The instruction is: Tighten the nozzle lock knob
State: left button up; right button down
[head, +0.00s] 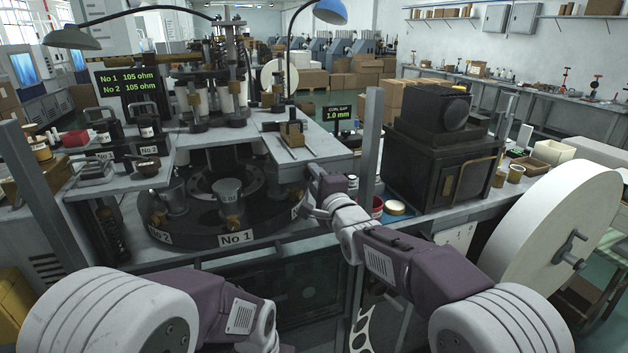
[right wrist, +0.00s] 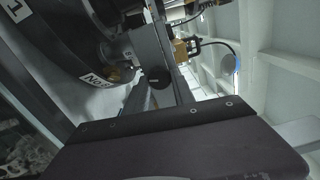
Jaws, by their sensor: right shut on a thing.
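My right gripper (head: 311,203) is at the right edge of the dark round turntable (head: 195,237), beside a station whose label it partly covers. It is shut on what I take to be the nozzle lock knob; in the head view, my gripper and arm hide that knob.
Metal cups stand on the turntable at stations No 1 (head: 228,192) and No 2 (head: 171,196), with brass fittings beside them. A grey post (head: 370,145) rises just right of my right gripper. A red tub (head: 375,207) and dark machine (head: 440,150) stand beyond it.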

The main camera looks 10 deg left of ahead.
jog(key=shift+f+m, duration=0.1)
jog(key=shift+m, duration=0.3)
jog(key=c, duration=1.1)
grip_release()
jog(key=shift+o, duration=0.2)
jog(key=shift+s+d, duration=0.1)
jog(key=b+v, duration=0.2)
jog(key=v, duration=0.7)
